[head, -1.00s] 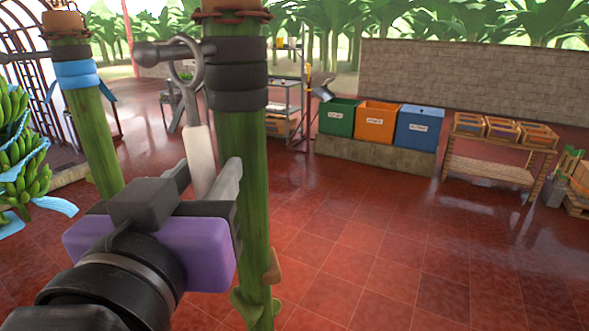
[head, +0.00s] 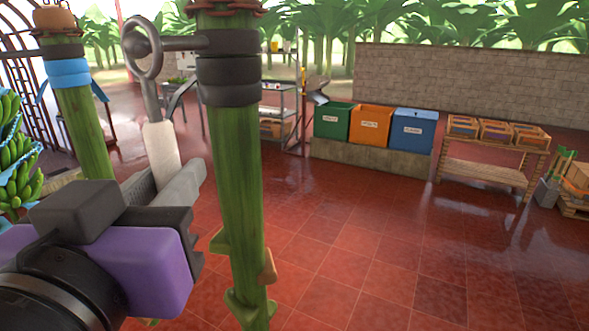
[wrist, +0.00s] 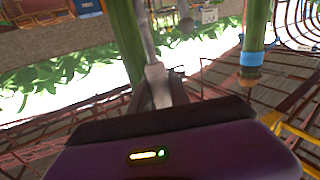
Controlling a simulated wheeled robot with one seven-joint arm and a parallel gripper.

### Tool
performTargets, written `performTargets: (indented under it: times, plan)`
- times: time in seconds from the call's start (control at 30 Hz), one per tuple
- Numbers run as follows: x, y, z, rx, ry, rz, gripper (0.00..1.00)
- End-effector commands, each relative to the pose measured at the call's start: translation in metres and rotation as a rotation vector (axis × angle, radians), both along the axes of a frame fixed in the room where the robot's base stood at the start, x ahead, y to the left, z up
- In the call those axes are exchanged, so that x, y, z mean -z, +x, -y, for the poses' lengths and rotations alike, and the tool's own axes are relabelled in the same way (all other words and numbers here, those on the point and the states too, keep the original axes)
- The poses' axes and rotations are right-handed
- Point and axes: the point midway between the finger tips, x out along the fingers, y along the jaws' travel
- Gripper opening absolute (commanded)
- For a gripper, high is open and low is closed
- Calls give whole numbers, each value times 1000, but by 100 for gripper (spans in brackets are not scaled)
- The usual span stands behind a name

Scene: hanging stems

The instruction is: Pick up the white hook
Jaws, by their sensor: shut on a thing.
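The white hook has a white handle (head: 160,150) and a grey metal shaft with a ring on top. Its ring is at the peg's knobbed end, and the peg sticks out left from the dark band (head: 228,68) on the near green stem (head: 236,165). I cannot tell whether the ring is still around the peg. My gripper (head: 172,188) is shut on the lower handle, left of the stem. In the wrist view the handle (wrist: 158,88) stands between the fingers, its shaft running up beside a green stem.
A second green stem (head: 88,135) with a blue band hangs to the left, near a green banana bunch (head: 18,165). Green, orange and blue bins (head: 370,125) and a wooden table (head: 490,155) stand far back. The red tiled floor between is clear.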

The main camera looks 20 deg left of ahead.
Motion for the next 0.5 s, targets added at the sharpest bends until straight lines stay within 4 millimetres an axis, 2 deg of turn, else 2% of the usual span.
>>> performTargets:
  times: [0.03, 0.3, 0.5]
  plan:
    - [1, -13, -2, -6, 2, 3, 0]
    - [1, -77, -7, -6, 2, 3, 0]
    - [1, -119, -10, -3, 3, 2, 0]
